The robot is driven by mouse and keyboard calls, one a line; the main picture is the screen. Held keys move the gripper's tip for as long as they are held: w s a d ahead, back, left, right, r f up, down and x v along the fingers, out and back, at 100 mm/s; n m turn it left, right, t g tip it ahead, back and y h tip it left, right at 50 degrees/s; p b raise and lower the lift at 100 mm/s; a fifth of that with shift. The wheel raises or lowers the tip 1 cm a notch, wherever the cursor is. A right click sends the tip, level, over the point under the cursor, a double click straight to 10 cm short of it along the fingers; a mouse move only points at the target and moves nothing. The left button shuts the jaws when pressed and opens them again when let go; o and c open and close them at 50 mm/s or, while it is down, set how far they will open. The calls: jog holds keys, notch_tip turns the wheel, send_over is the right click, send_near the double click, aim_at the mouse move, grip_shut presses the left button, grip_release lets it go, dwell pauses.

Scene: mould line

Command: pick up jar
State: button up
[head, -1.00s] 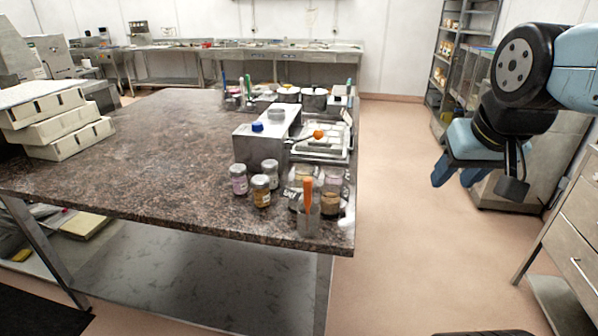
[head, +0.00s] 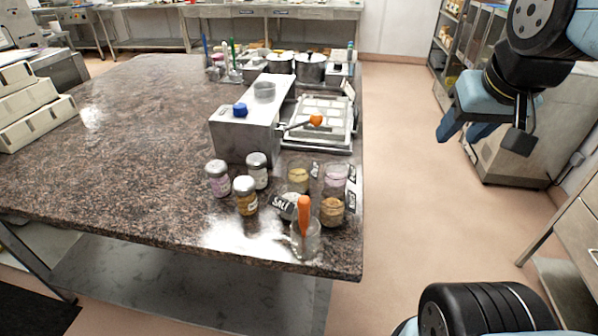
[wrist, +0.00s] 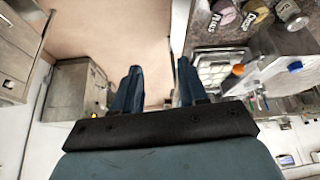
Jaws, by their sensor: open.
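Several small jars stand near the front right corner of the dark stone-topped table. Three have grey lids: one with pinkish contents (head: 218,178), one with amber contents (head: 245,195) and one paler jar (head: 257,170) behind. To their right are glass jars, one with yellowish contents (head: 298,176), one with pinkish contents (head: 335,180) and one with brown contents (head: 331,211). Which jar the task means I cannot tell. My gripper (head: 461,132) is open and empty, over the floor to the right of the table and apart from the jars. Its fingers also show in the wrist view (wrist: 157,88).
An orange-handled tool (head: 304,216) stands in a clear cup at the front corner. A metal box with a blue knob (head: 240,110) and a white tray (head: 320,120) stand behind the jars. Cabinets stand at the right. The table's left middle is clear.

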jog(key=shift+o, duration=1.4)
jog(key=shift+w+a, duration=0.1)
jog(key=shift+w, duration=0.05)
jog(key=o, duration=0.6)
jog(key=w+a+n, duration=0.1)
jog(key=w+a, duration=0.1)
jog(key=w+a+n+g, duration=0.1)
jog(key=w+a+n, duration=0.1)
jog(key=w, duration=0.1)
jog(key=shift+w+a+n+g, duration=0.3)
jog(key=shift+a, duration=0.1)
jog(key=n+g, duration=0.4)
jog(key=n, duration=0.6)
send_near(300, 175)
jog(key=w+r, duration=0.2)
jog(key=w, duration=0.1)
jog(key=f, duration=0.8)
jog(key=shift+a+f, duration=0.35)
jog(key=shift+s+d+f, duration=0.1)
jog(key=shift+d+f, duration=0.05)
jog(key=shift+f, duration=1.2)
jog(key=shift+s+d+f, duration=0.1)
jog(key=shift+d+f, duration=0.05)
jog(key=shift+f, duration=1.2)
